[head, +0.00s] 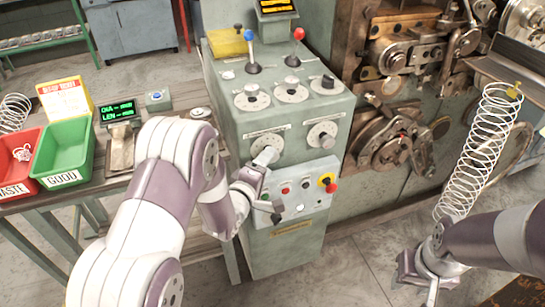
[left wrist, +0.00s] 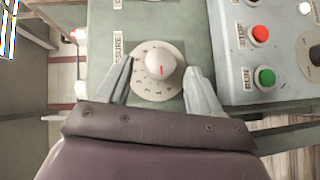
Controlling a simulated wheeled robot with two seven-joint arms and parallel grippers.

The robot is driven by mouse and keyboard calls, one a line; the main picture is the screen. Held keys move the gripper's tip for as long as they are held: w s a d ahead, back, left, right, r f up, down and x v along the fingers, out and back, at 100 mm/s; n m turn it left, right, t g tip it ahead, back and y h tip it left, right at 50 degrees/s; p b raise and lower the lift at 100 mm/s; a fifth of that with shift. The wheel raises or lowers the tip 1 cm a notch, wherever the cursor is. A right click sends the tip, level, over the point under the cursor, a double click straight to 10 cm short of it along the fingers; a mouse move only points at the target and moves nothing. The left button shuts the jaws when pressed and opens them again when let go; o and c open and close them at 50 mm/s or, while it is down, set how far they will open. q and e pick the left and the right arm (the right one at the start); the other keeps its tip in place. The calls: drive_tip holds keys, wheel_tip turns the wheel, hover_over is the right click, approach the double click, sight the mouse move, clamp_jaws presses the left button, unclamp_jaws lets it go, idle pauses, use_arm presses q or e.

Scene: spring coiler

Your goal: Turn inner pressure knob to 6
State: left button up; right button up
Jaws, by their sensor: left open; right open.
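The pressure knob (left wrist: 161,70) is round and white with a red mark, on a pale numbered dial in the left wrist view. The visible part of its label reads "SURE". I cannot tell which number the mark meets. In the head view it is the lower left dial (head: 266,144) on the sloping green console. My left gripper (left wrist: 159,68) is open, with one finger on each side of the knob and a visible gap to it. In the head view the left hand (head: 252,181) is just below this dial. My right gripper (head: 424,270) is open and empty at the lower right.
A similar dial (head: 321,135) lies right of the knob. Below are a button panel (head: 302,190) with a red stop button (left wrist: 260,33) and green run button (left wrist: 265,76). Levers (head: 251,50) stand on top.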

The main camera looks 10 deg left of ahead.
sight(273, 161)
use_arm(q)
drive_tip(key=shift+x, duration=2.25)
